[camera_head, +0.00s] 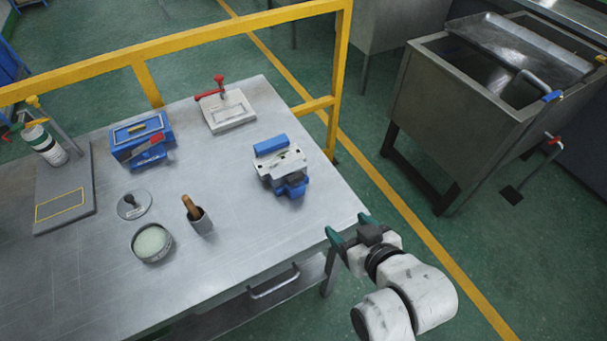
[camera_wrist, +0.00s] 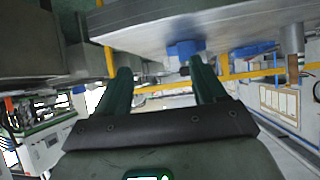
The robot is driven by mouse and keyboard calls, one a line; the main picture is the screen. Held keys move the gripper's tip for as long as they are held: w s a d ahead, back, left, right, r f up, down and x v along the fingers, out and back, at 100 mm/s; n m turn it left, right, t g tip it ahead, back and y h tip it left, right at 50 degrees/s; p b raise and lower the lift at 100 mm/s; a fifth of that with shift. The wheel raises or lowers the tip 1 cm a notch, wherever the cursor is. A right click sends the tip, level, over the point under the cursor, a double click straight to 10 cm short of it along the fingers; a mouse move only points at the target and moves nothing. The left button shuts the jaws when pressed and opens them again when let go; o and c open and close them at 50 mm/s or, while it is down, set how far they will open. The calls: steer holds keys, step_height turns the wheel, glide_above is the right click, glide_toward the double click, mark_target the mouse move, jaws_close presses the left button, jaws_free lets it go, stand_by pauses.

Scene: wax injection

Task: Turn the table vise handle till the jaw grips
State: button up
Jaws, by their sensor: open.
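The table vise (camera_head: 280,168), with pale grey-white jaws on a blue base and a blue block at its back, stands near the right edge of the metal table. Its handle cannot be clearly made out. My gripper (camera_head: 350,228), with dark green fingers, is open and empty off the table's right front corner, apart from the vise. In the wrist view the fingers (camera_wrist: 162,76) are spread with nothing between them. A blue part (camera_wrist: 185,48) shows by the table edge there; I cannot tell whether it belongs to the vise.
On the metal table (camera_head: 110,280) stand a blue box (camera_head: 128,145), a red-handled clamp plate (camera_head: 230,112), a round dish (camera_head: 151,243) and a cup with a brown handle (camera_head: 202,222). A yellow rail (camera_head: 200,43) runs behind. A steel sink (camera_head: 455,100) stands right.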

steer(key=n+t+y, duration=0.1)
steer(key=y, duration=0.1)
glide_toward(297, 180)
steer(key=p+x, duration=0.1)
steer(key=x, duration=0.7)
steer(key=shift+w+a+f, duration=0.1)
steer(key=shift+w, duration=0.05)
steer(key=c, duration=1.1)
steer(key=shift+o, duration=0.2)
